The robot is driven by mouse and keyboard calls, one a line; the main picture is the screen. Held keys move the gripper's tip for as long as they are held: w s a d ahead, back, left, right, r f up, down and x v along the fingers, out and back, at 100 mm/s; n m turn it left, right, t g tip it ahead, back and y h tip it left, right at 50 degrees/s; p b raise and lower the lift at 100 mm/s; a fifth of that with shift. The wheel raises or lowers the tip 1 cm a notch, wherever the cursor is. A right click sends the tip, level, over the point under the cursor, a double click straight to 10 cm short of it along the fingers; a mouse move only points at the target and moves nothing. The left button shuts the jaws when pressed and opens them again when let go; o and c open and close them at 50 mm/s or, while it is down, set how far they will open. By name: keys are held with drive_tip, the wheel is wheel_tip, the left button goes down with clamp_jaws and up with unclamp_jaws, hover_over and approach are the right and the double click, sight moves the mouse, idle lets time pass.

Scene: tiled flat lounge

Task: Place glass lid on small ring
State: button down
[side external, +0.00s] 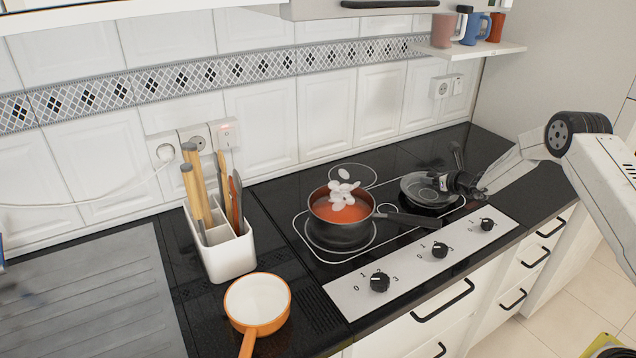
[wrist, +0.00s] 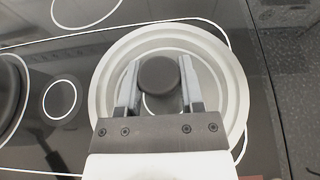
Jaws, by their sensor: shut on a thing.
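The glass lid (side external: 417,187) is a round, see-through disc with a pale rim and a dark knob. It is at the right part of the black cooktop, and I cannot tell whether it touches the surface. My gripper (side external: 441,183) is shut on the lid's knob. In the wrist view my gripper (wrist: 158,92) has one finger on each side of the knob, and the lid (wrist: 237,85) spreads around them. A small ring (wrist: 59,99) is marked on the cooktop left of the lid, apart from it. A white arc shows through the glass.
A dark pot (side external: 340,234) with red contents and a white lumpy thing stands left of the lid, its handle pointing right. Control knobs (side external: 439,250) line the front. A utensil holder (side external: 228,256) and orange pan (side external: 257,301) are farther left. The wall is behind.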

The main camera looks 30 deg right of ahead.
drive_tip(key=shift+f, duration=0.7)
drive_tip(key=shift+f, duration=0.1)
drive_tip(key=shift+c, duration=1.2)
unclamp_jaws()
drive_tip(key=shift+f, duration=0.1)
drive_tip(key=shift+r, duration=0.2)
drive_tip(key=shift+s+r, duration=0.15)
drive_tip(key=shift+s, duration=0.25)
drive_tip(key=shift+v, duration=5.6)
